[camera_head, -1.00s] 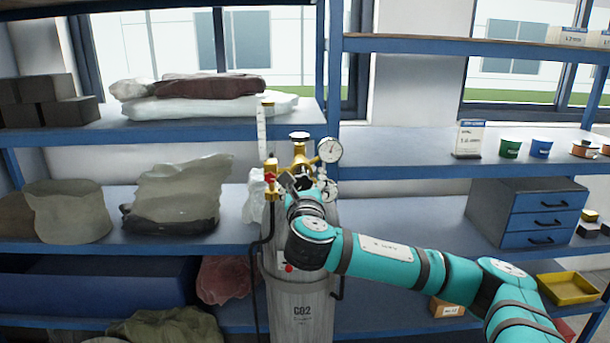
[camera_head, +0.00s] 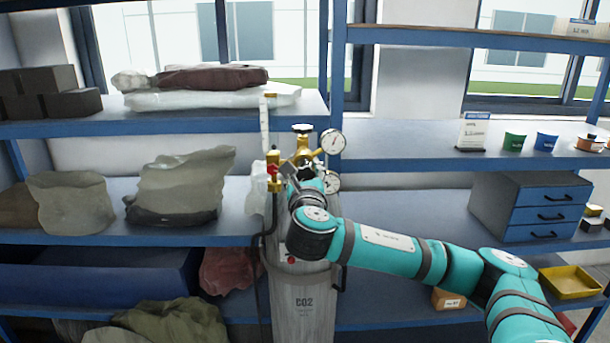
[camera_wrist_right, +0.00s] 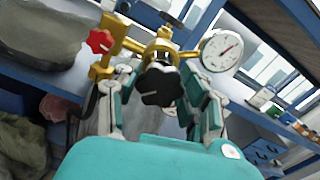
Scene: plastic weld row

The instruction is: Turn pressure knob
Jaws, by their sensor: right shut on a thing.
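A grey CO2 cylinder (camera_head: 304,300) stands upright in front of the shelves, with a brass regulator (camera_head: 308,158) and two round gauges on top. In the right wrist view a black lobed pressure knob (camera_wrist_right: 161,84) faces the camera in front of the brass body. My right gripper (camera_wrist_right: 160,92) has a finger on each side of this knob and is shut on it. In the head view my right gripper (camera_head: 300,182) is at the regulator, and the wrist hides the knob. A red knob (camera_wrist_right: 101,41) sits to the left. My left gripper is not in view.
The upper gauge (camera_head: 332,142) and lower gauge (camera_head: 331,182) sit close to the right of my gripper. A black hose hangs along the cylinder's left side. Bags (camera_head: 182,187) lie on the left shelf; a blue drawer unit (camera_head: 535,208) stands at right.

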